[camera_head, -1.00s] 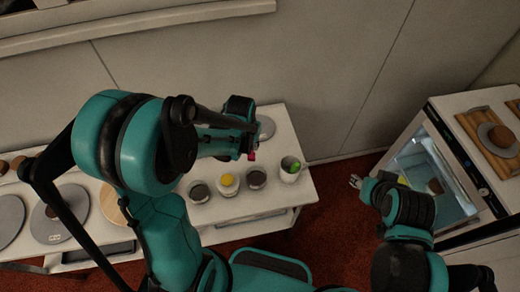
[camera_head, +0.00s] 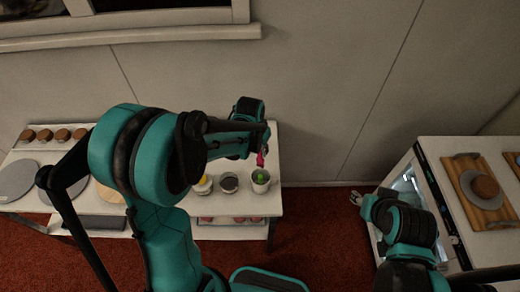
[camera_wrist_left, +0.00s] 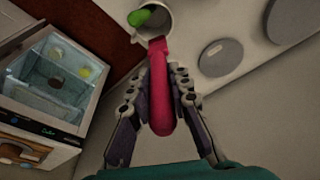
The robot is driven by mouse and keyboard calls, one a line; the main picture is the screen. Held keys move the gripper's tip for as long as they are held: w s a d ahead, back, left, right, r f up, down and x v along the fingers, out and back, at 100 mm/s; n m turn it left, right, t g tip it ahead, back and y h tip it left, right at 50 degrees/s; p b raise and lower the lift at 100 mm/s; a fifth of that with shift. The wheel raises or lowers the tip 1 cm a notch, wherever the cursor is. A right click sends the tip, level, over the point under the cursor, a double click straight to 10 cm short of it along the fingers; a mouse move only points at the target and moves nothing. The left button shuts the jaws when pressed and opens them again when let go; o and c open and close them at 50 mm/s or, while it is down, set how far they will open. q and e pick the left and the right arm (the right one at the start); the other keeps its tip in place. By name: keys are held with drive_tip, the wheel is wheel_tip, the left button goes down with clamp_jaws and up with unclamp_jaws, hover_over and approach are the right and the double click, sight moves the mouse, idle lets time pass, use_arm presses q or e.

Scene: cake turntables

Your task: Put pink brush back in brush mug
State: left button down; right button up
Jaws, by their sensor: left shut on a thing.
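My left gripper (camera_head: 262,146) is shut on the pink brush (camera_head: 261,160) and holds it above the right end of the white table. In the left wrist view the pink brush (camera_wrist_left: 160,95) lies between the two fingers of my left gripper (camera_wrist_left: 163,78), its far end overlapping the near rim of the mug. The white brush mug (camera_head: 261,182) stands near the table's right edge with a green item (camera_head: 260,173) in it; the mug (camera_wrist_left: 155,27) and the green item (camera_wrist_left: 138,17) also show in the left wrist view. My right gripper (camera_head: 358,198) is off to the right, away from the table; its jaws are too small to read.
A dark-topped cup (camera_head: 229,182) and a cup with yellow contents (camera_head: 202,185) stand left of the mug. Turntables (camera_head: 15,180) lie further left. A glass-fronted cabinet (camera_wrist_left: 50,85) stands to the right, with red floor (camera_head: 315,225) between.

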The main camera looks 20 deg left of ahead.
sight(260, 166)
use_arm(q)
drive_tip(key=shift+d+f+b, duration=0.15)
drive_tip(key=shift+f+b, duration=0.25)
drive_tip(key=shift+f, duration=0.3)
drive_tip(key=b+x, duration=0.1)
drive_tip(key=x, duration=0.1)
drive_tip(key=s+b+x, duration=0.1)
drive_tip(key=b+x, duration=0.1)
drive_tip(key=shift+f, duration=0.15)
drive_tip(key=b+x, duration=0.2)
drive_tip(key=s+b+x, duration=0.1)
drive_tip(key=b+x, duration=0.2)
drive_tip(key=shift+a+f, duration=0.3)
drive_tip(key=shift+f, duration=0.1)
drive_tip(key=shift+f, duration=0.1)
drive_tip(key=shift+s+b+x, duration=0.25)
drive_tip(key=shift+b+x, duration=0.85)
drive_tip(key=shift+x, duration=0.05)
drive_tip(key=c, duration=1.3)
unclamp_jaws()
